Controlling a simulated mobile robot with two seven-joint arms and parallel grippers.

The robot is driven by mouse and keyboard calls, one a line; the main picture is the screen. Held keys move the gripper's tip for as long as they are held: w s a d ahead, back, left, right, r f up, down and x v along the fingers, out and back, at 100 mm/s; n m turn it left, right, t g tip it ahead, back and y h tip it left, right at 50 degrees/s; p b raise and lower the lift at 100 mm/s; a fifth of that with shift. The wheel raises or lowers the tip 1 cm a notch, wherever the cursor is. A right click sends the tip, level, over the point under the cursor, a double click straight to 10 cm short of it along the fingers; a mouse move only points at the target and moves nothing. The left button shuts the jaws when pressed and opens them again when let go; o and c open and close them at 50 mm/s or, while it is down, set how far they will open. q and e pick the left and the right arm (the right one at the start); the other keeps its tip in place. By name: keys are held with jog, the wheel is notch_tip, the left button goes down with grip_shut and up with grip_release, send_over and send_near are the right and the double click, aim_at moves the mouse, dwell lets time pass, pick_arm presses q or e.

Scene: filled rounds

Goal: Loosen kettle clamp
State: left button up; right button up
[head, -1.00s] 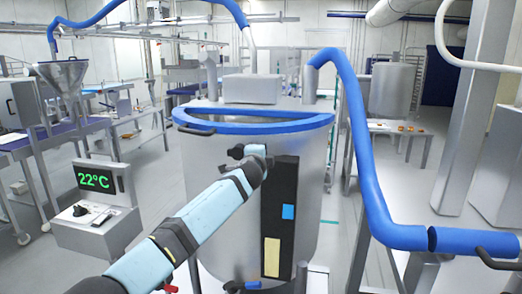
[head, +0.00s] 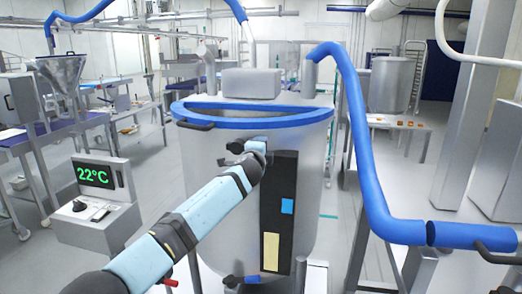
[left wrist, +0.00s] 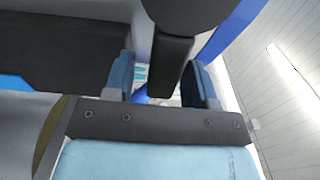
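The kettle (head: 225,190) is a large steel vessel with a blue rim (head: 255,120), in the middle of the head view. My left arm reaches from the bottom left to its front wall. My left gripper (head: 255,150) is near the wall, beside a dark knob-like part (head: 236,147), which may be the clamp. In the left wrist view a dark grey bar (left wrist: 168,68) hangs between the two blue fingers of the left gripper (left wrist: 165,88). A gap shows on the bar's left; contact on its right is unclear. My right gripper is not in view.
A black panel (head: 279,215) with blue and yellow patches is on the kettle's front. A dark handle (head: 196,126) sits below the rim. A control box reading 22°C (head: 97,178) stands left. A thick blue pipe (head: 365,160) runs down the right side.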

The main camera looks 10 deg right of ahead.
pick_arm(q)
jog(key=b+v, duration=0.2)
jog(key=v, duration=1.2)
dwell(1.1)
